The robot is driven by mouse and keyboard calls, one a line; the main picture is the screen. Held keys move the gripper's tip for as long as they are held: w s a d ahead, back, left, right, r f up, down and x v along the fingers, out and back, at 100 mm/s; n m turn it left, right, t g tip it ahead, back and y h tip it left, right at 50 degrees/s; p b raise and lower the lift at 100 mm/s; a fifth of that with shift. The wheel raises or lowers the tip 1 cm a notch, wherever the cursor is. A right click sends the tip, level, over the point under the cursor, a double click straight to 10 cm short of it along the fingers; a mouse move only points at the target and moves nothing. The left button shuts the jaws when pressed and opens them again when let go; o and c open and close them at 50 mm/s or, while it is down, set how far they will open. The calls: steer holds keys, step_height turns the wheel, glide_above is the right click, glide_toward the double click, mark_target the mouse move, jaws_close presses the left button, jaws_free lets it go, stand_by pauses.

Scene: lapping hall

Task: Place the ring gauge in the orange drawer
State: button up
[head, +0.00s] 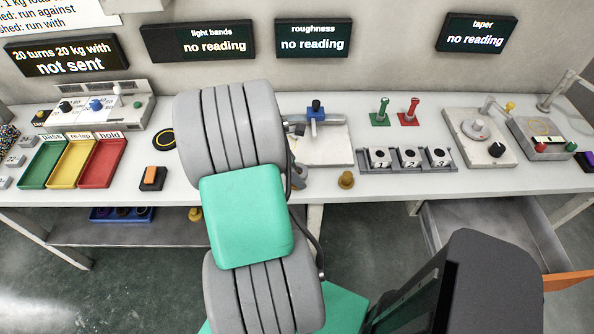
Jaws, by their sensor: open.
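I cannot pick out the ring gauge for certain. A blue tray (131,220) on the shelf under the bench holds several dark round pieces, too small to identify. At the lower right, a grey drawer is pulled out under the bench, and its orange front (568,281) shows at the right edge. My dark body part hides some of this area. My gripper does not show; my grey and green arm fills the middle.
Green, yellow and red trays (103,164) stand on the left of the bench. A rack of three numbered blocks (408,158), a brass knob (346,180) and a dial instrument (480,136) stand to the right. The bench front at right centre is clear.

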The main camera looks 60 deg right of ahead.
steer(key=shift+c, duration=0.4)
steer(key=shift+r, duration=0.1)
steer(key=c, duration=1.6)
